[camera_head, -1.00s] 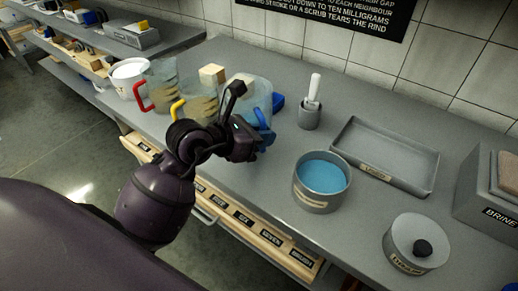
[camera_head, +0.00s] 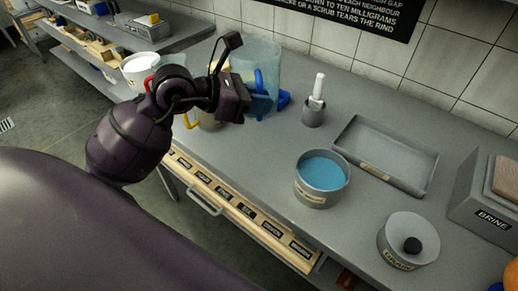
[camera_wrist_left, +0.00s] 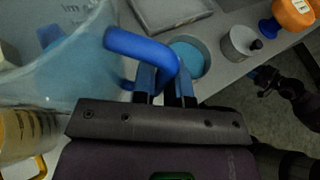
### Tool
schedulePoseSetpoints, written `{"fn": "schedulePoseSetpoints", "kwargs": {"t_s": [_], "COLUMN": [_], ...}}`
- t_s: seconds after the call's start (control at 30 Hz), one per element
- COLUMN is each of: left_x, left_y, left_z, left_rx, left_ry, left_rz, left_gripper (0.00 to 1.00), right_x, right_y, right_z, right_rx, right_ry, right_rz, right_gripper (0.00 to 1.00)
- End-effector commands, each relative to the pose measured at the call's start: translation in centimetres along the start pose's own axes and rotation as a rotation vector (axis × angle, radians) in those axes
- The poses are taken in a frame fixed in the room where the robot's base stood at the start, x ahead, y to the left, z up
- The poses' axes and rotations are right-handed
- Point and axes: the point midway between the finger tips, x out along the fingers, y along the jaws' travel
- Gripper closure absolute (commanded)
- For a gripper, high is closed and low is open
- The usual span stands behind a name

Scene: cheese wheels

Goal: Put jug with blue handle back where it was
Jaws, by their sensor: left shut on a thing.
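The clear jug with the blue handle (camera_head: 262,58) is held above the grey bench, towards its back. My left gripper (camera_head: 252,102) is shut on its blue handle. In the left wrist view the blue handle (camera_wrist_left: 140,44) runs between the fingers (camera_wrist_left: 163,85), and the jug's clear wall (camera_wrist_left: 65,65) fills the upper left. The jug looks roughly upright; its base is partly hidden by the gripper. A dark gripper (camera_wrist_left: 268,80), seemingly my right one, shows at the right of the wrist view; its jaws are too small to read.
My arm mostly hides the yellow-handled jug (camera_head: 209,122) and red-handled jug (camera_head: 148,84). A white bucket (camera_head: 138,66) stands left of them. Right of the held jug are a brush holder (camera_head: 313,116), a blue-filled pot (camera_head: 322,174), a grey tray (camera_head: 386,152) and a lidded pot (camera_head: 408,242).

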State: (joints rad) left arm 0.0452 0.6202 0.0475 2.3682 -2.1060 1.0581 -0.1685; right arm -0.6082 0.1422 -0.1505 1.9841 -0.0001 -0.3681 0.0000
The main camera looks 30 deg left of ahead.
Motion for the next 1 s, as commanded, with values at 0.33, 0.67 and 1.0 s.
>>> {"fn": "schedulePoseSetpoints", "kwargs": {"t_s": [0.33,0.67,1.0], "left_x": [2.8,4.0,5.4], "left_y": [0.1,0.1,0.2], "left_z": [-6.9,-9.7,-13.4], "left_rx": [-0.003,0.003,0.0], "left_ry": [0.001,-0.002,-0.002], "left_rz": [0.0,0.001,0.0], "left_gripper": [1.0,1.0,1.0], "right_x": [0.9,1.0,1.0], "right_y": [-0.2,-0.2,-0.2], "right_z": [0.1,0.8,2.9], "right_rx": [-0.002,-0.002,0.0], "right_ry": [0.012,0.004,-0.029], "right_rz": [-0.004,-0.004,-0.002], "right_gripper": [0.57,0.57,0.57]}}
